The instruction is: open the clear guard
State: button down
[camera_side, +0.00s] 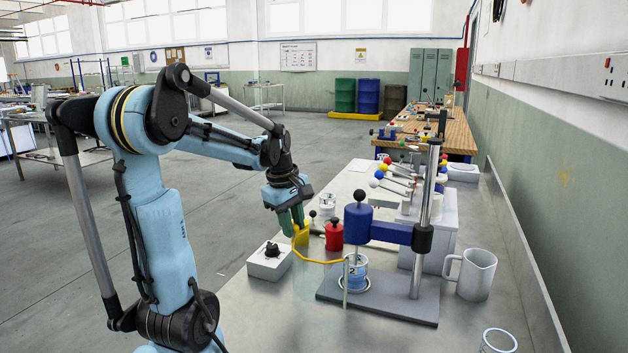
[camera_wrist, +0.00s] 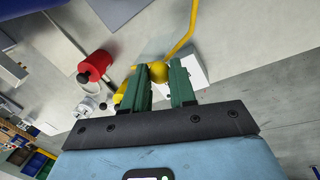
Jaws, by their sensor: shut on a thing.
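A bent yellow rod (camera_side: 322,261) runs from my gripper to the front of a jar marked 2 (camera_side: 357,272) under the blue nozzle arm. A thin pale upright strip (camera_side: 346,276) at the rod's far end looks like the edge of the clear guard; its clear part is hard to make out. My gripper (camera_side: 297,231) is left of the jar, low over the bench. In the wrist view its green fingers (camera_wrist: 164,80) are shut on the yellow ball end (camera_wrist: 160,73) of the rod (camera_wrist: 183,38). The guard cannot be made out in that view.
A white box with a black knob (camera_side: 269,262) stands below left of my gripper. A red canister (camera_side: 334,236) is close on its right, with a yellow canister (camera_wrist: 122,93) partly hidden behind a finger. A grey jug (camera_side: 476,274) stands right of the post.

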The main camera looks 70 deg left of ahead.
jog(key=s+d+n+g+y, duration=0.1)
jog(key=s+d+n, duration=0.5)
jog(key=d+n, duration=0.1)
jog(key=shift+s+d+n, duration=0.2)
jog(key=shift+s+n, duration=0.05)
jog(key=shift+n, duration=0.15)
dwell(0.4)
jog(key=c, duration=0.9)
grip_release()
jog(key=shift+r, duration=0.1)
jog(key=r, duration=0.4)
jog(key=d+r, duration=0.1)
jog(key=r, duration=0.2)
jog(key=s+d+r, duration=0.1)
jog(key=r, duration=0.3)
jog(key=shift+s+r, duration=0.1)
jog(key=shift+r, duration=0.25)
